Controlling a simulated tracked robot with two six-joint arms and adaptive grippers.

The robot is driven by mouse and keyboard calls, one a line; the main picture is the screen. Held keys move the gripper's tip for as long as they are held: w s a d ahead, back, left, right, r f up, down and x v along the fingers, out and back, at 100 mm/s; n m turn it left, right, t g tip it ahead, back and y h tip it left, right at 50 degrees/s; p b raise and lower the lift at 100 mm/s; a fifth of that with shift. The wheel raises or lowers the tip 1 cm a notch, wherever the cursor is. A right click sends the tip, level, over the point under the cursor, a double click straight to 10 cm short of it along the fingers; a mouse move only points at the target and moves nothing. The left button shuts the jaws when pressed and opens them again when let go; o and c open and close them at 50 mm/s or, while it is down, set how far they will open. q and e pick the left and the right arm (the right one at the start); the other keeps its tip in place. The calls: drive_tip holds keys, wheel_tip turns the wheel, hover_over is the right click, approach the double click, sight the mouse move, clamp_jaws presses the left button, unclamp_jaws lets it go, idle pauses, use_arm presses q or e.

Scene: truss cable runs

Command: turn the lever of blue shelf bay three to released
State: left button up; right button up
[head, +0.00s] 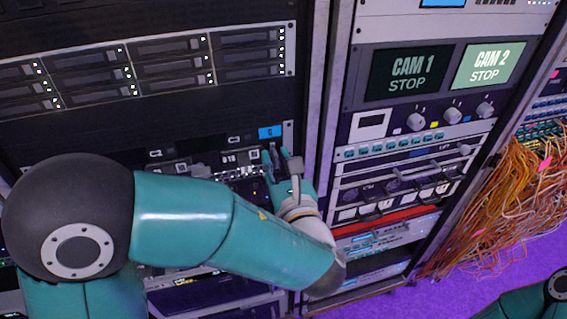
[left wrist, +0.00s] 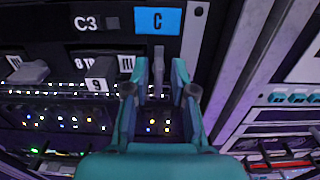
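The blue label marked C (left wrist: 158,20) sits on the shelf at the top of the left wrist view, and it also shows in the head view (head: 269,132). My left gripper (left wrist: 160,75) is open below it, with one finger on each side of a slim grey lever (left wrist: 158,82). Dark gaps show between the lever and both fingers. In the head view my left gripper (head: 281,158) is at the right end of the shelf row. The lever's lower part and any released marking are not clear. My right gripper is not in view.
A rack post (head: 322,95) stands close to the right. Beyond it are the CAM screens (head: 408,72) and loose orange cables (head: 490,215).

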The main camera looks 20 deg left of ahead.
use_arm(q)
drive_tip(key=shift+f, duration=0.15)
drive_tip(key=shift+s, duration=0.1)
drive_tip(key=v, duration=1.2)
idle(0.3)
